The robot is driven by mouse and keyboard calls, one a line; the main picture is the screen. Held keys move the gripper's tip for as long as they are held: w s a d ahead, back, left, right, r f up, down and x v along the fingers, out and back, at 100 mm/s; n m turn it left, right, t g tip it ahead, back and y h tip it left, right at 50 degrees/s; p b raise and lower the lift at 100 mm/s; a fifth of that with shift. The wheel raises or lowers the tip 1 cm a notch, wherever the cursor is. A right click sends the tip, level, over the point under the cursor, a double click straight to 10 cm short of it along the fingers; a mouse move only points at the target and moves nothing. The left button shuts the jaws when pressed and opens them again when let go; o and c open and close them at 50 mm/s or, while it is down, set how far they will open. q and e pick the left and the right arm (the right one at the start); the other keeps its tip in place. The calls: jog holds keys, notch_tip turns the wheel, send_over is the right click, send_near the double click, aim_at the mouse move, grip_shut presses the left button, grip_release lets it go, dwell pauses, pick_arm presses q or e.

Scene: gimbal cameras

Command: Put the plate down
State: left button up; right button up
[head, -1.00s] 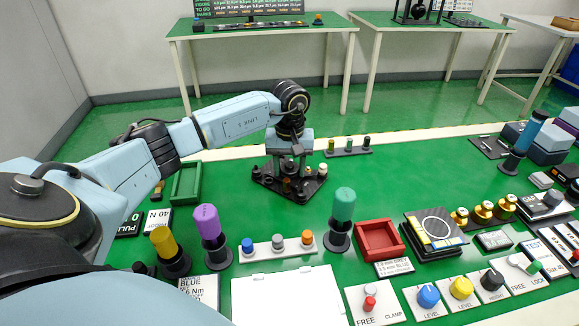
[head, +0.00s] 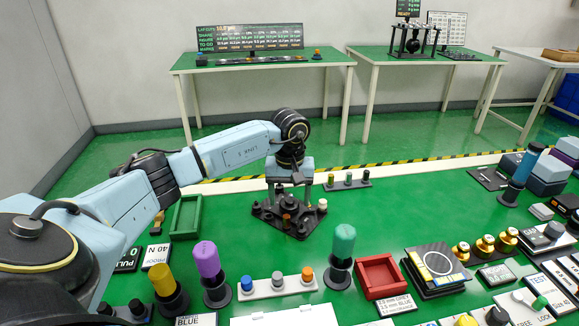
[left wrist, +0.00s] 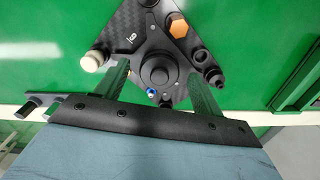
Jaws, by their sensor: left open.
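The plate (head: 270,217) is a black, diamond-shaped carbon-patterned piece that appears to lie flat on the green table, in the middle of the head view. It carries a round black hub, a white knob, an orange hex piece and several black pegs. It also shows at the top of the left wrist view (left wrist: 128,42). My left gripper (head: 290,199) is over the plate, pointing down. Its jaws are open, with the fingers (left wrist: 160,88) apart on either side of the hub in the left wrist view. No grip on the plate shows. My right gripper is not in view.
A green tray (head: 187,217) lies left of the plate, and a small rack of pegs (head: 348,180) behind it. Purple (head: 208,260) and teal (head: 343,240) handles stand in front, with a three-knob strip (head: 278,286) between them. A red tray (head: 381,275) is front right.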

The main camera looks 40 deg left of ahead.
aim_at(290, 201)
pick_arm(q)
notch_tip(290, 201, up, 10)
jog(key=p, duration=0.1)
jog(key=shift+r+p, duration=0.2)
jog(key=shift+p, duration=0.1)
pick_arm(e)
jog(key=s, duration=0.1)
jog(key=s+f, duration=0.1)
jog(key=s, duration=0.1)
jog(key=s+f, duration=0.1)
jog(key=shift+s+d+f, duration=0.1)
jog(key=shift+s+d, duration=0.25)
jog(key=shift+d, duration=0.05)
